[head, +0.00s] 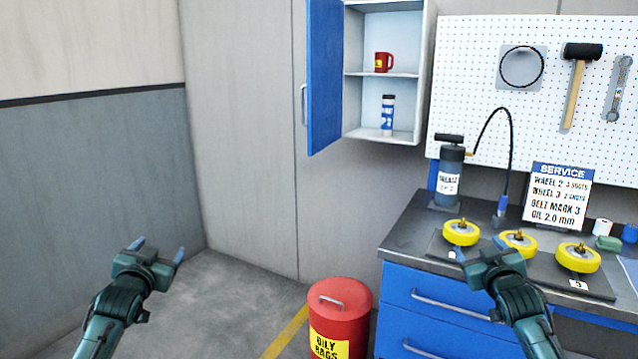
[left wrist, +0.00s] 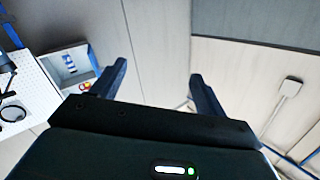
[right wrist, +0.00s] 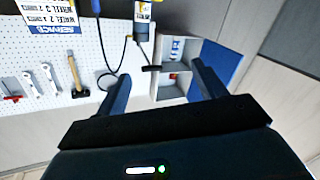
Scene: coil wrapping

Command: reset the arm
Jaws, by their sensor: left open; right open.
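My left gripper (head: 158,252) is raised over the floor at the left of the head view. It is open, and its two fingers in the left wrist view (left wrist: 158,88) stand apart with nothing between them. My right gripper (head: 478,248) is in front of the workbench, overlapping the yellow wheels in the head view. Its fingers in the right wrist view (right wrist: 162,88) stand apart with nothing between them. Whether it touches anything on the bench is hard to tell, but no contact shows.
The workbench (head: 405,250) holds a grease pump (head: 450,180), several yellow wheels (head: 461,233) and a service sign (head: 557,197). A red oily-rags bin (head: 340,312) stands left of it. A wall cabinet (head: 383,95) has its blue door (head: 325,75) open. Floor at the left is clear.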

